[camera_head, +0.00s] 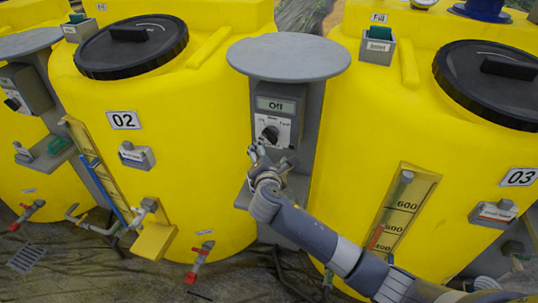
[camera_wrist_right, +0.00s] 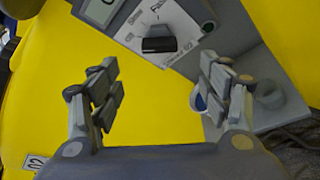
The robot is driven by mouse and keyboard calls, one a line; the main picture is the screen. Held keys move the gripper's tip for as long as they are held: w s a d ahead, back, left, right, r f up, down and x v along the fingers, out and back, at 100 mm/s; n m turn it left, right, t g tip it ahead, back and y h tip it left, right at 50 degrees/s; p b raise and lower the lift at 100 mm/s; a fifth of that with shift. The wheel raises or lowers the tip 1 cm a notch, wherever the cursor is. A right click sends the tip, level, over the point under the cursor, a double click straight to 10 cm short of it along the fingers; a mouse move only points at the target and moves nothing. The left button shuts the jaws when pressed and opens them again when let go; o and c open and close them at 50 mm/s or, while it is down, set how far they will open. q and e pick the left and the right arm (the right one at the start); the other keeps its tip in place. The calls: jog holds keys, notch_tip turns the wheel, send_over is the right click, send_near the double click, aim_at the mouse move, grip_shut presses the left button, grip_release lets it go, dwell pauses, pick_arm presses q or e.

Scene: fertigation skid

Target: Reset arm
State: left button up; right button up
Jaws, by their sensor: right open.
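My left gripper is in neither view.
Yellow tank 02 (camera_head: 90,165) stands left of the control box and yellow tank 03 (camera_head: 340,150) right of it. A round grey top (camera_head: 288,57) overhangs the box. A grey shelf (camera_head: 243,194) juts out beneath it. Red-handled valves (camera_head: 201,260) stick out low down.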

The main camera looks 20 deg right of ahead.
jog(key=shift+f, duration=0.1)
jog(key=s+d+f+m+g+y, duration=0.1)
jog(key=s+f+m+g, duration=0.15)
jog(key=s+f, duration=0.65)
jog(key=s+d+f+m+g+y+b, duration=0.1)
jog(key=s+f+m+g, duration=0.15)
jog(key=f, duration=1.35)
jog(key=s+d+f+m+g+y, duration=0.1)
jog(key=s+f+m+g, duration=0.15)
jog(key=s+f, duration=0.65)
jog(key=s+f+m+g, duration=0.1)
jog(key=s+f+m, duration=0.3)
jog(key=s+f, duration=0.3)
jog(key=s+f+m+g+y+b, duration=0.1)
jog(key=s+f+m, duration=0.4)
jog(key=s, duration=1.3)
jog(key=s+d+f+m+g, duration=0.1)
jog(key=s+f+m+g, duration=0.2)
jog(key=s+f, duration=0.8)
jog(key=shift+s+f+m+y, duration=0.15)
jog(key=shift+s+m+y, duration=0.15)
jog(key=shift+s+m, duration=0.55)
jog(key=shift+s+d+g, duration=0.1)
jog(key=shift+s+g, duration=0.05)
jog(key=shift+g, duration=0.1)
